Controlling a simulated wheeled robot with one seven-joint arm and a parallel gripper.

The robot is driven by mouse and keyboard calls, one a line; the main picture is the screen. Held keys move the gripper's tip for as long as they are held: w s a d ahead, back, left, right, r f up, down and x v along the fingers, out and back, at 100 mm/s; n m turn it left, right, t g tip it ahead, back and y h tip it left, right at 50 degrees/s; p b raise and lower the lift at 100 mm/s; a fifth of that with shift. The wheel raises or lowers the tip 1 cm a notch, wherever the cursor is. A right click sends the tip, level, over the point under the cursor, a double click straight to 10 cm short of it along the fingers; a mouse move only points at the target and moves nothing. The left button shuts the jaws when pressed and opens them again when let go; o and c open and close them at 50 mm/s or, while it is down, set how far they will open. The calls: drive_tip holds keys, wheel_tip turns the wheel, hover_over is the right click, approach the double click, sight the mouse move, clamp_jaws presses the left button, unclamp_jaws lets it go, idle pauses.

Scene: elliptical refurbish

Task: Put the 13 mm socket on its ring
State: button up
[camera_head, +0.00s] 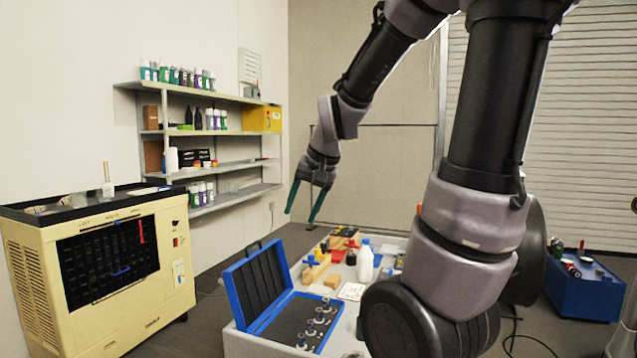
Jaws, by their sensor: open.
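An open blue case (266,325) lies on the light worktop, its lid (258,283) standing up at the left. Several small metallic sockets (320,317) sit in a slanting row on its dark insert. Their sizes are too small to read, so I cannot tell which is the 13 mm socket. I cannot make out any ring for certain. My gripper (301,217) is open, its two green fingers pointing down with nothing between them. It hangs in the air above and behind the case, clear of the worktop.
On the worktop, a white bottle (365,262), wooden blocks (315,268) and a printed card (352,291) lie beyond the case. My arm hides the worktop's right part. A cream cabinet (110,270) stands left, wall shelves (215,165) behind, a blue box (582,292) at right.

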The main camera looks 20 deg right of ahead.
drive_tip(key=s+a+r+n+t, duration=0.1)
drive_tip(key=s+r, duration=0.6)
drive_tip(key=s, duration=0.5)
drive_tip(key=shift+s+r, duration=0.15)
drive_tip(key=shift+r, duration=0.25)
drive_tip(key=shift+a, duration=0.1)
